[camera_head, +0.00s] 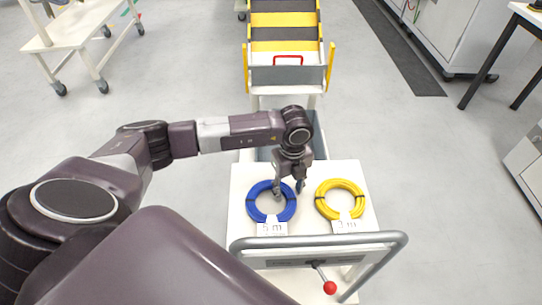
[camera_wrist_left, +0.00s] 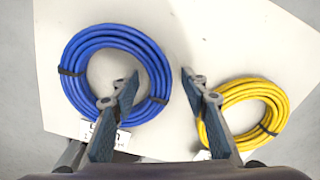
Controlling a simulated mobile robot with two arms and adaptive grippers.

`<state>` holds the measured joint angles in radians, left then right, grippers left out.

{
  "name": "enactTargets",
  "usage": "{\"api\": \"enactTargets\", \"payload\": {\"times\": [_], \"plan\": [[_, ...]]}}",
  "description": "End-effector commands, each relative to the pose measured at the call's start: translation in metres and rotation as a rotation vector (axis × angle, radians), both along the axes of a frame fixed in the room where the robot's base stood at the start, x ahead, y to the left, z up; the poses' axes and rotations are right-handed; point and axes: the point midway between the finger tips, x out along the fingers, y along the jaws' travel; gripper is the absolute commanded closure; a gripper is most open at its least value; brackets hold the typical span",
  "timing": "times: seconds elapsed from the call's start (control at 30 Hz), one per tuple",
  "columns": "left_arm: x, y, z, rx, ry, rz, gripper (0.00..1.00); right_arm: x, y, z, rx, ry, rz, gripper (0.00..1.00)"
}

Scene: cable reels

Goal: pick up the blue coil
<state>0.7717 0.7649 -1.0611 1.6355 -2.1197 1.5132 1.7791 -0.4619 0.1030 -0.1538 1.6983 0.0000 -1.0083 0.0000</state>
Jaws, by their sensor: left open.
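The blue coil (camera_head: 261,208) lies flat on the left of a white cart top, with dark ties and a white label at its front edge. It also shows at the left of the left wrist view (camera_wrist_left: 73,55). My left gripper (camera_head: 289,190) is open and empty above the coil's right side. In the left wrist view its fingers (camera_wrist_left: 158,92) point at the cart top; one finger overlaps the coil's right part, the other is near the yellow coil. I cannot tell whether a finger touches the blue coil. My right gripper is not in view.
A yellow coil (camera_head: 342,184) with a label lies right of the blue one on the white cart top (camera_head: 240,180). The cart has a grey handle rail (camera_head: 392,245) and a red-knobbed lever (camera_head: 329,287). A yellow-black striped ramp (camera_head: 284,32) stands behind.

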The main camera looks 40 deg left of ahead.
Motion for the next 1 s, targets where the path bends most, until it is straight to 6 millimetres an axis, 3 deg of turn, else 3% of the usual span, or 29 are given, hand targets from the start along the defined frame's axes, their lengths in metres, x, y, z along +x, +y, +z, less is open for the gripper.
{"api": "enactTargets", "payload": {"times": [0.27,0.67,1.0], "plan": [[0.0007,0.0000,-0.0044,0.000,-0.002,0.000,0.59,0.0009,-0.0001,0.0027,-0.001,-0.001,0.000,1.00],[0.0005,-0.0001,-0.0041,0.000,-0.002,0.000,1.00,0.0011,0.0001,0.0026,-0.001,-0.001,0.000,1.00],[0.0011,-0.0001,-0.0031,-0.001,-0.003,0.000,1.00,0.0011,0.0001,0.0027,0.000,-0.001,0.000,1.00]]}}
